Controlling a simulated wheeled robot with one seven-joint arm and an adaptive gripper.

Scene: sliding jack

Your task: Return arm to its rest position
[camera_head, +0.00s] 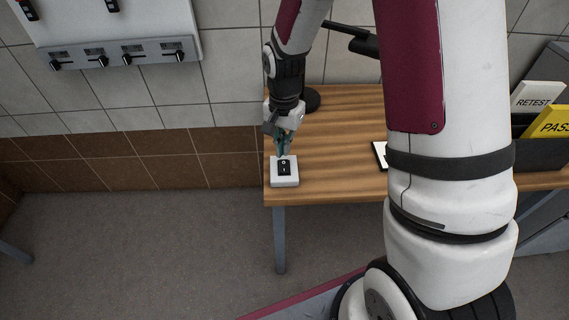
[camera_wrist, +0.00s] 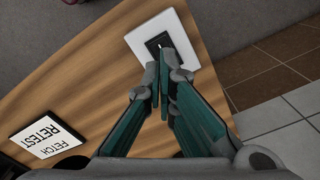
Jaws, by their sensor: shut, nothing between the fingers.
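My gripper (camera_head: 283,152) is shut and empty. It points down at the left end of the wooden table, just over a white box with a black rocker switch (camera_head: 284,168). In the wrist view my gripper (camera_wrist: 161,75) has its fingertips together in front of the switch box (camera_wrist: 143,36). The tips overlap the lower part of the black switch. I cannot tell whether they touch it. My arm is stretched out from the right of the head view toward the table's left end.
The wooden table (camera_head: 335,150) bears a tablet (camera_head: 380,154), partly hidden by my arm; its sign reads "FETCH RETEST" in the wrist view (camera_wrist: 48,138). RETEST (camera_head: 537,96) and yellow PASS (camera_head: 555,122) signs stand at right. A wall panel with levers (camera_head: 120,53) hangs upper left.

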